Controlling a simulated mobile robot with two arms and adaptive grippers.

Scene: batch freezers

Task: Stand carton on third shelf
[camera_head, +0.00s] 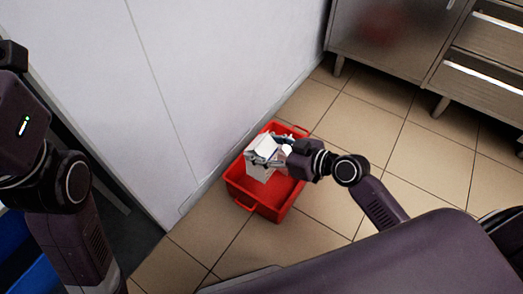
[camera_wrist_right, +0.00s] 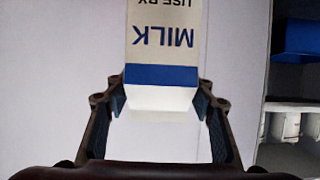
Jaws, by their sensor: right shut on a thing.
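The carton (camera_head: 259,169) is white and shows against the red crate on the floor; I cannot tell how far it is above the crate's bottom. My right gripper (camera_head: 268,156) is shut on it from the right side. In the right wrist view the carton (camera_wrist_right: 162,50) has a blue band and the word MILK upside down, and its near end sits between the fingertips (camera_wrist_right: 160,103). My left arm is at the left edge, but its gripper is out of view. The third shelf cannot be made out for certain.
The red crate (camera_head: 244,200) stands on the tiled floor beside a pale wall (camera_head: 215,85). A steel cabinet (camera_head: 385,35) with drawers is at the upper right. The right wrist view shows a shelf unit (camera_wrist_right: 290,103) with a blue bin (camera_wrist_right: 300,38) and white tubs (camera_wrist_right: 285,126).

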